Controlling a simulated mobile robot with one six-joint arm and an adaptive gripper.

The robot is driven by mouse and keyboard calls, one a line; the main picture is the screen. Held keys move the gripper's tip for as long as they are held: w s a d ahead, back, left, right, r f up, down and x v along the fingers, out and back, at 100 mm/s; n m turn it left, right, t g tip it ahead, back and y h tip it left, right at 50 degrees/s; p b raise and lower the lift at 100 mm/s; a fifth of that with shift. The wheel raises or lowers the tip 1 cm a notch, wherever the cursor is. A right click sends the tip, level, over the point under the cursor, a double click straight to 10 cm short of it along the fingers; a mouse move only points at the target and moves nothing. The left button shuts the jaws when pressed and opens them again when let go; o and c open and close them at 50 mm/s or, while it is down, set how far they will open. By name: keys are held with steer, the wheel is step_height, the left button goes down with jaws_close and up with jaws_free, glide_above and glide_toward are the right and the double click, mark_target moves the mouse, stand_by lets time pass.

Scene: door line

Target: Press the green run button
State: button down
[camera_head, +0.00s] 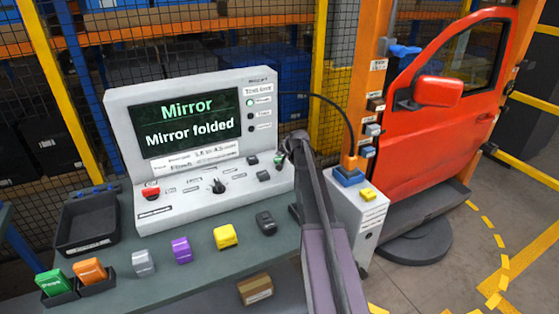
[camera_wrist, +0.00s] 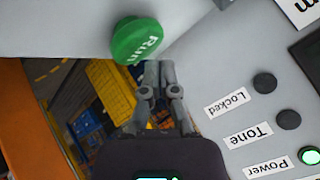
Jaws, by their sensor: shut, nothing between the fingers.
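The green run button (camera_wrist: 137,41), a round cap with the word Run, stands out from the light grey panel in the wrist view. In the head view a small bit of it (camera_head: 278,161) shows at the right end of the test console (camera_head: 212,150), partly behind my gripper. My gripper (camera_wrist: 159,66) is shut and empty. Its fingertips appear right beside the button's lower edge in the wrist view. I cannot tell whether they touch it. In the head view my gripper (camera_head: 290,145) is at the console's right end.
The console screen (camera_head: 187,122) reads "Mirror folded". A red button (camera_head: 151,192) and a black knob (camera_head: 216,186) sit on its panel. Coloured plugs and a black tray (camera_head: 87,222) are on the bench. A red car door (camera_head: 450,95) stands at the right.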

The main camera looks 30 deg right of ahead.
mark_target(279, 160)
steer(key=shift+f+b, duration=0.9)
stand_by(1.3)
steer(key=shift+r, duration=0.2)
steer(key=shift+r+p, duration=0.75)
steer(key=shift+p, duration=0.15)
steer(key=shift+r+p, duration=2.5)
steer(key=shift+p, duration=0.05)
step_height(279, 160, up, 9)
steer(key=p, duration=0.9)
steer(key=shift+r, duration=0.2)
